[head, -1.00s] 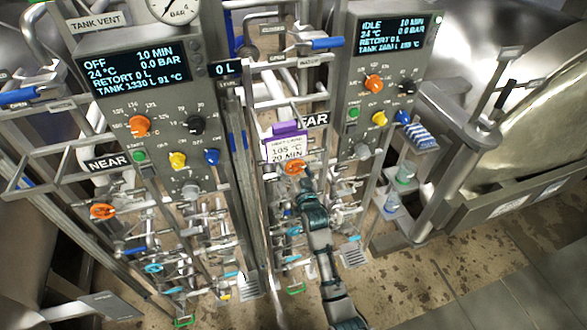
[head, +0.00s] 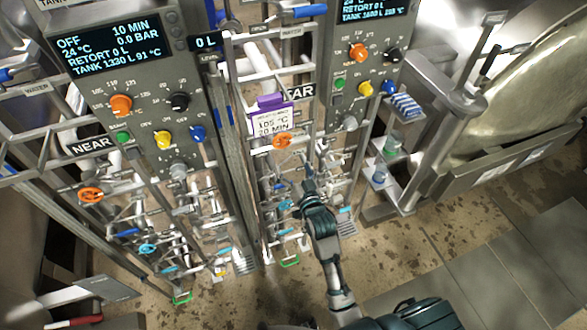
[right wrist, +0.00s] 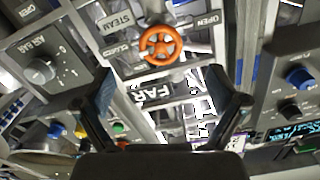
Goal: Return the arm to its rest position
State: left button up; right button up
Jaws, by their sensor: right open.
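My right gripper (head: 309,180) is in front of the pipework of the far panel, below and to the right of an orange handwheel (head: 282,141). In the right wrist view, the open right gripper (right wrist: 160,82) has its two dark fingers wide apart with nothing between the tips. The orange handwheel (right wrist: 161,45) shows ahead of the fingers, apart from them, beside a STEAM label. My right arm (head: 325,245) reaches up from the bottom right of the head view. My left gripper is not in view.
A left control panel (head: 130,75) and a right one (head: 365,55) stand over dense pipes and valves. A purple-topped card (head: 270,117) hangs above the orange wheel. A shelf stand (head: 400,185) with small containers is right of the arm. Open floor (head: 470,260) lies lower right.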

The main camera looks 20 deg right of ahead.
jog(key=shift+s, duration=0.2)
dwell(0.4)
notch_tip(320, 180, down, 25)
jog(key=s+a+n+g+b, duration=0.1)
jog(key=s+a+n+g, duration=0.15)
jog(key=g, duration=0.25)
jog(key=s+f+g, duration=0.1)
jog(key=s+f, duration=0.2)
jog(key=f, duration=0.3)
jog(key=s+f+g+b, duration=0.1)
jog(key=s+f, duration=0.2)
jog(key=f, duration=0.3)
jog(key=s+f+g, duration=0.1)
jog(key=s+f, duration=0.2)
jog(key=f, duration=0.4)
jog(key=s+d+f+n+g+b, duration=0.25)
jog(key=s+f+g, duration=0.25)
jog(key=s+f, duration=1.45)
jog(key=s+d+f+g, duration=0.2)
jog(key=s, duration=0.8)
jog(key=s+d+f+g, duration=0.1)
jog(key=s+d+f, duration=0.2)
jog(key=s, duration=0.7)
jog(key=shift+s+d+g+h, duration=0.15)
jog(key=shift+s+g+h, duration=0.15)
jog(key=shift+g, duration=0.1)
